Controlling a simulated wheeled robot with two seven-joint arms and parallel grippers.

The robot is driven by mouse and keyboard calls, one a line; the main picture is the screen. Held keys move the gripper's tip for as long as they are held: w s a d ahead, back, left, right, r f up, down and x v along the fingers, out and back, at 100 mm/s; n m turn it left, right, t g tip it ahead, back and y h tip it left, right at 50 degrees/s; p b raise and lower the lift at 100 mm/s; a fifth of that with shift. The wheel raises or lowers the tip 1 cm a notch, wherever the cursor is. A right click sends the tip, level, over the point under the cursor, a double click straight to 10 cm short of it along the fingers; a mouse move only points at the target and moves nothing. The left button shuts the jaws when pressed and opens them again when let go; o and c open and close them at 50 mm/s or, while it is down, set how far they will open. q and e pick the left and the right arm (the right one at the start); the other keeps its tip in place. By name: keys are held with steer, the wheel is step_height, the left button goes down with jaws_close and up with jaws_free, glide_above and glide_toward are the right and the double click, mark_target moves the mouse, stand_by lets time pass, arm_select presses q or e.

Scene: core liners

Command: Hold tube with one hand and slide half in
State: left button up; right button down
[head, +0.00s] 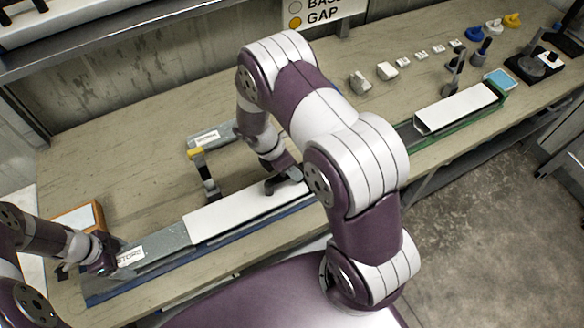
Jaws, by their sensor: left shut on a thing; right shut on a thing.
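The grey tube (165,243), with a label reading "STORE", lies along the front of the bench at the left. A long white half (235,212) lies in line with it, its left end meeting the tube's right end. I cannot tell how far it is inside. My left gripper (112,262) is shut on the tube near its left end. My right gripper (284,184) is shut on the white half toward its right. My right arm hides the right end of the half.
A blue tray (100,298) runs under the tube and half. A clamp-like stand with a yellow top (197,155) and another labelled grey piece (208,138) are behind. A green tray (500,97) with a white piece (455,108) lies at the right. Small blocks line the back.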

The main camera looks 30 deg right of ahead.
mark_target(181, 235)
arm_select(q)
steer(key=shift+d, duration=3.85)
steer(key=shift+d, duration=0.35)
steer(key=shift+d, duration=3.55)
steer(key=o, duration=0.8)
steer(key=shift+s+f, duration=0.1)
steer(key=shift+o, duration=0.2)
steer(key=shift+r, duration=4.05)
